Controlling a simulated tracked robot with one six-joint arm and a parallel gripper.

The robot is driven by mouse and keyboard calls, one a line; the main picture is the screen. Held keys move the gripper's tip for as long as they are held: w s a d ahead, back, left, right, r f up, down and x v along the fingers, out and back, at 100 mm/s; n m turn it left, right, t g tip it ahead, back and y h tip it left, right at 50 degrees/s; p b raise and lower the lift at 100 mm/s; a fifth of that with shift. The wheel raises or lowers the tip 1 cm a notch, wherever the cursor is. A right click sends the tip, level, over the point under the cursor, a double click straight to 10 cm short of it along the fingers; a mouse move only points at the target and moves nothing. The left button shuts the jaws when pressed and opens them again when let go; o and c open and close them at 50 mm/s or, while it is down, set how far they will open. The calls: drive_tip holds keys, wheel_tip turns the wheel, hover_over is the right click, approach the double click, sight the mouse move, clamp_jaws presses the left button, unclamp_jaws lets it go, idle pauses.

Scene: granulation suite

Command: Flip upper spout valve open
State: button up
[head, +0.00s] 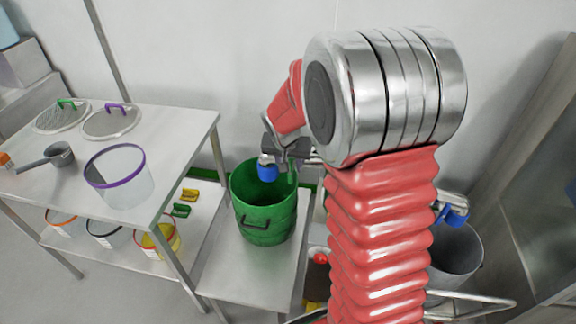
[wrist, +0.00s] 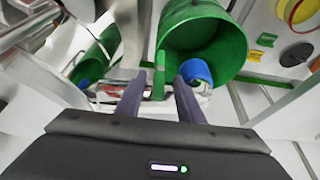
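My gripper (head: 287,150) is at the wall side of the green bucket, partly hidden by my arm in the head view. In the wrist view my gripper (wrist: 157,84) is open, its two dark fingers apart. A narrow green lever (wrist: 160,72) stands upright in the picture between the fingertips, with gaps on both sides. It also shows in the head view as a small green tab (head: 292,173). A blue spout end (head: 267,168) is over the bucket and shows beside the right finger in the wrist view (wrist: 197,72). A metal pipe (wrist: 105,92) runs behind the fingers.
The green bucket (head: 263,212) stands on a low metal stand (head: 225,268). A second blue fitting (head: 453,216) is above a grey container (head: 455,250) at right. A steel table (head: 185,130) with lids, a scoop and a clear tub (head: 120,182) is at left.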

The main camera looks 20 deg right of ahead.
drive_tip(key=shift+w+f, duration=0.1)
drive_tip(key=shift+f, duration=0.2)
drive_tip(key=shift+c, duration=0.2)
